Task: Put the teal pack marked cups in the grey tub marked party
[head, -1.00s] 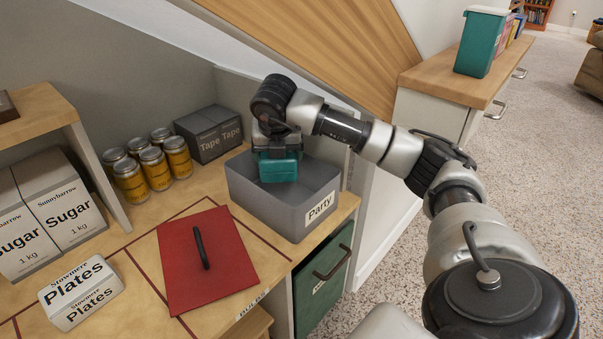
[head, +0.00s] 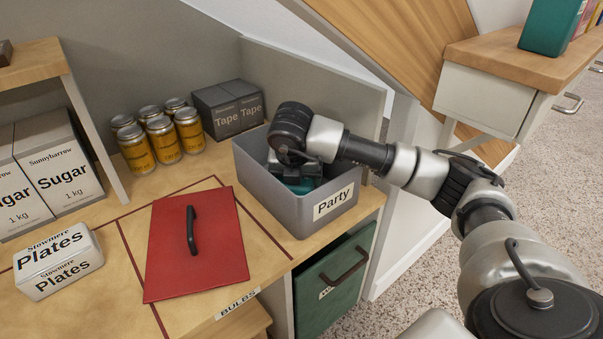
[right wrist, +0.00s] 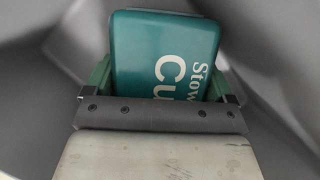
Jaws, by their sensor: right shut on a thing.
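The grey tub (head: 262,193) marked Party stands on the shelf top, right of the red lid. My right gripper (head: 298,182) reaches down inside it. The gripper is shut on the teal pack (head: 303,188), of which only a small part shows in the head view. In the right wrist view the teal pack (right wrist: 165,50) lies between the fingers of the gripper (right wrist: 165,80), with part of its white "Cups" lettering showing. Grey tub walls (right wrist: 275,75) surround it there. I cannot tell whether the pack touches the tub floor. My left gripper is not in view.
A red lid (head: 215,240) with a black handle lies left of the tub. A white Plates pack (head: 58,264), Sugar boxes (head: 55,165), several yellow cans (head: 163,140) and dark Tape boxes (head: 230,108) stand around. A green bin (head: 330,290) sits below the tub.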

